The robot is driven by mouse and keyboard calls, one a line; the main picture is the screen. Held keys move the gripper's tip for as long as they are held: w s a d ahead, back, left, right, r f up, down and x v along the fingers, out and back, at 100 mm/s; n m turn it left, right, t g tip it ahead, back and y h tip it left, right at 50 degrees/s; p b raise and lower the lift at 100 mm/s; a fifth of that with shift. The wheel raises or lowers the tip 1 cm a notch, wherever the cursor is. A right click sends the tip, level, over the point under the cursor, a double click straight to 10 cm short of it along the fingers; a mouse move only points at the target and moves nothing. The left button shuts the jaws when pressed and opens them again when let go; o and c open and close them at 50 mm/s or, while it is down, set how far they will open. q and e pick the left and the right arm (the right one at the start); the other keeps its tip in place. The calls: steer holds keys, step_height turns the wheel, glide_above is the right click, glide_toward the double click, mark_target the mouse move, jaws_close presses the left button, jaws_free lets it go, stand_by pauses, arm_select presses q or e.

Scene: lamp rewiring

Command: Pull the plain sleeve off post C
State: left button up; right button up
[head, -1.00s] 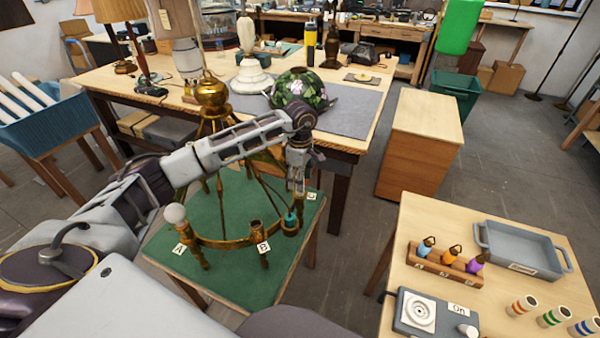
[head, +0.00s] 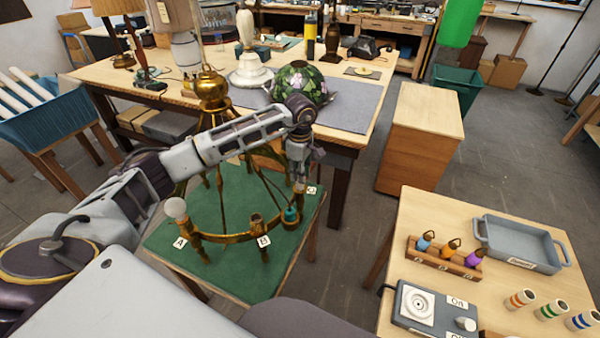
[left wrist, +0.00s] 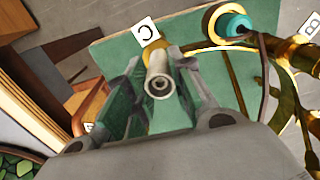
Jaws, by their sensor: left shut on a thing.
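The plain sleeve (left wrist: 160,84) is a pale, beige-grey tube with a dark hole in its end, seen nearly end-on in the left wrist view. My left gripper (left wrist: 156,92) is shut on it, one finger on each side; it also shows in the head view (head: 299,184). Behind the sleeve is a brass cup (left wrist: 155,52) beside the C label (left wrist: 146,32). Whether the sleeve still sits on post C cannot be told. The brass chandelier ring (head: 225,239) stands on a green-topped table (head: 195,262). My right gripper is not in view.
A teal piece (head: 291,213) sits on the ring near post C. Post A carries a white bulb (head: 175,208); post B (head: 257,224) stands at the front.

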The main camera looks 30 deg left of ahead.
arm_select(q)
steer(key=shift+r, duration=0.25)
steer(key=shift+r, duration=0.25)
steer(key=shift+r+p, duration=0.4)
steer(key=shift+r, duration=0.05)
steer(key=shift+r, duration=0.15)
steer(key=shift+r+p, duration=0.75)
steer(key=shift+r, duration=0.7)
steer(key=shift+r+p, duration=0.6)
steer(key=shift+r, duration=0.65)
steer(key=shift+r+p, duration=0.6)
steer(key=shift+r, duration=0.55)
